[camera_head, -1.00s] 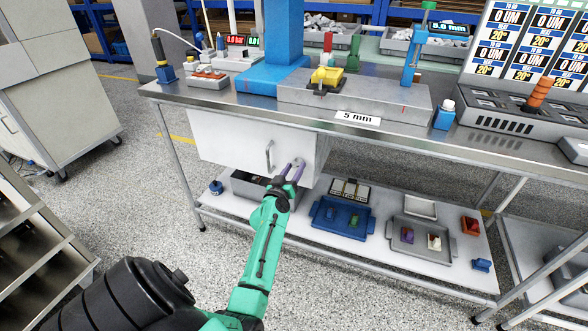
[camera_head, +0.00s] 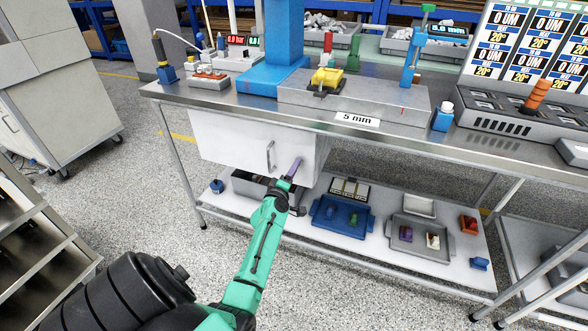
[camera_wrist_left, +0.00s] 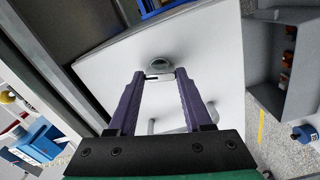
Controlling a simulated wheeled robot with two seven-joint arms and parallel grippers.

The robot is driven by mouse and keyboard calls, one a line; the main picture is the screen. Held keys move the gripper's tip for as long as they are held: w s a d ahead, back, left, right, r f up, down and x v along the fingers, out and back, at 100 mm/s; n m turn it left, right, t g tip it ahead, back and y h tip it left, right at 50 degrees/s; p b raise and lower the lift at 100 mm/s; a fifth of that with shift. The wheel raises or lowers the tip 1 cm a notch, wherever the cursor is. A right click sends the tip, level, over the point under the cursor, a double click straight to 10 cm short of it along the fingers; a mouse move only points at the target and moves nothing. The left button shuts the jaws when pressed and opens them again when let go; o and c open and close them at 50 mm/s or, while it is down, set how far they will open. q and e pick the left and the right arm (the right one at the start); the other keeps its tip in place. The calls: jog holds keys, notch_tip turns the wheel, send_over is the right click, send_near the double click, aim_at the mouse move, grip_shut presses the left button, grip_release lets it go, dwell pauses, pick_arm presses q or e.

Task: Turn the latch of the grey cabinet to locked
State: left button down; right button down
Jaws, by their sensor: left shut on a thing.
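The grey cabinet (camera_head: 228,140) hangs under the bench top and looks pale, with a vertical bar handle (camera_head: 270,156) on its front. Its door also fills the middle of the left wrist view (camera_wrist_left: 110,72). The latch (camera_wrist_left: 158,65) is a small rounded grey piece on the door, at the tips of my left gripper (camera_wrist_left: 155,75). The purple fingers stand apart with the latch between their tips, shut on it. In the head view the left gripper (camera_head: 296,165) is seen nearly edge-on at the cabinet's right part and hides the latch. My right gripper is out of view.
The steel bench top (camera_head: 200,98) overhangs the cabinet. The lower shelf (camera_head: 300,232) below holds a blue tray (camera_head: 322,218), a grey tray (camera_head: 420,250) and small parts. Open floor lies left of the bench, beside a grey cart (camera_head: 60,110).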

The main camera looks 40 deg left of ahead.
pick_arm(q)
jog(key=n, duration=0.3)
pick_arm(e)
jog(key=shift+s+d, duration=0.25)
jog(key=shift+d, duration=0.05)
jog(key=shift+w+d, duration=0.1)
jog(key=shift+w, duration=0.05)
pick_arm(q)
jog(key=shift+c, duration=1.6)
grip_release()
jog(key=v, duration=1.4)
jog(key=shift+s, duration=0.3)
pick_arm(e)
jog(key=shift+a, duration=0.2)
